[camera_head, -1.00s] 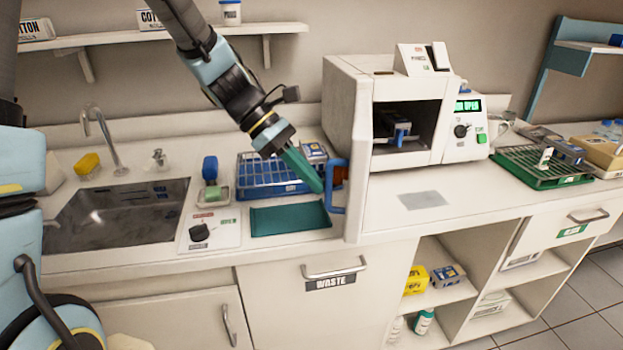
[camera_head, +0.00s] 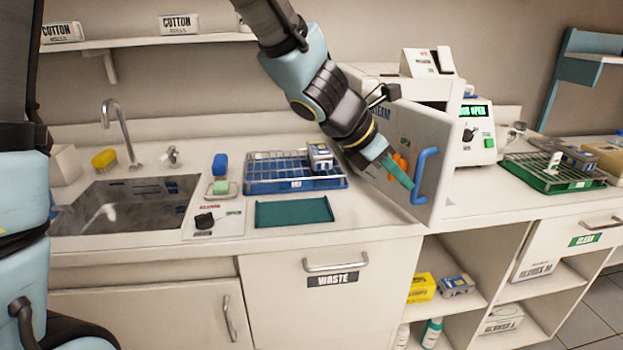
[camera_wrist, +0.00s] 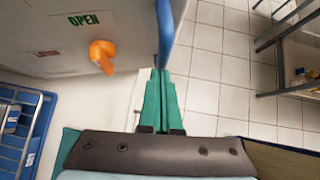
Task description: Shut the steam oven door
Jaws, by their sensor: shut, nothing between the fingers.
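The steam oven (camera_head: 365,76) stands on the counter at the right of centre. Its white door (camera_head: 418,133) is hinged at the left and stands partly open, its outer face turned toward me and hiding the oven's inside. The door carries a blue handle (camera_head: 424,176) and an orange latch knob (camera_head: 398,166). My gripper (camera_head: 411,187) is shut and empty, its green fingers against or very near the door's outer face, just left of the handle. In the wrist view the shut fingertips (camera_wrist: 160,72) reach the blue handle (camera_wrist: 165,35), beside the orange knob (camera_wrist: 102,56).
A blue rack (camera_head: 270,186) and a teal mat (camera_head: 293,212) lie on the counter left of the door. A green rack (camera_head: 545,182) stands at the right. Tiled floor shows in the wrist view.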

